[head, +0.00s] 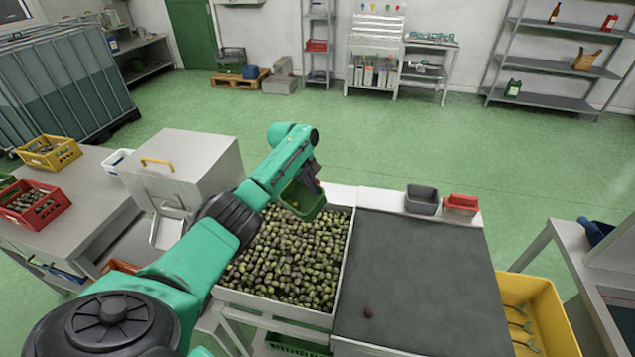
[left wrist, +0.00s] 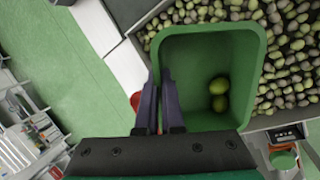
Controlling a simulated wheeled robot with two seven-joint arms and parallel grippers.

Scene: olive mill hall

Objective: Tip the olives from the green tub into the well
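The green tub (head: 301,203) hangs tilted above the far part of the well (head: 275,307), a white-rimmed bin. A broad heap of green and dark olives (head: 290,260) fills the well. My left gripper (head: 313,181) is shut on the tub's wall. In the left wrist view the two fingers (left wrist: 161,92) are close together at the left side of the tub (left wrist: 203,118). Two green olives (left wrist: 219,93) show inside it; the rest of its visible floor is bare. My right gripper is not in view.
A steel hopper box (head: 185,165) is left of the well.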

